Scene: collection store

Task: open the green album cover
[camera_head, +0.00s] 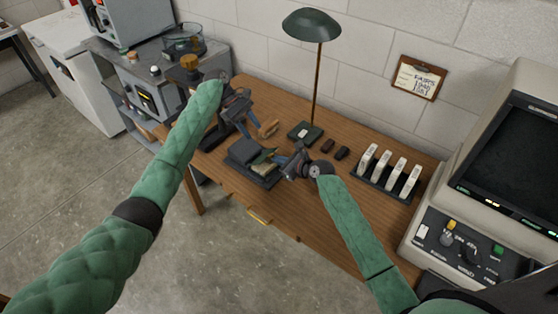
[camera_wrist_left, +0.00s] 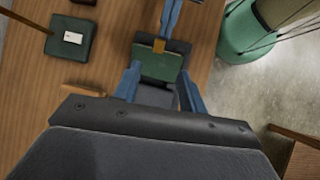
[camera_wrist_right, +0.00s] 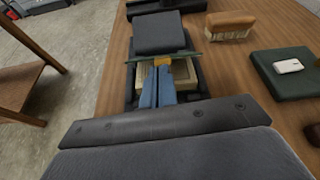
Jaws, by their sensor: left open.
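The green album cover (camera_head: 263,157) is raised at a tilt over the album's cream pages (camera_wrist_right: 126,80). It shows nearly edge-on in the right wrist view (camera_wrist_right: 192,54) and face-on in the left wrist view (camera_wrist_left: 158,67). The album rests on a dark cradle (camera_head: 243,151). My right gripper (camera_wrist_right: 163,70) has its blue fingers together on a yellow-orange tab (camera_wrist_right: 164,61) at the cover's edge. My left gripper (camera_head: 243,128) is open and empty, above the table behind the album; its spread fingers (camera_wrist_left: 159,72) face the cover, apart from it.
A wooden-handled brush (camera_head: 268,129) lies close to my left gripper. A green lamp (camera_head: 305,133) stands behind the album, with small dark items (camera_head: 328,146) beside it. A rack of white boxes (camera_head: 388,176) and a microfilm reader (camera_head: 470,190) are right. The table's front right is clear.

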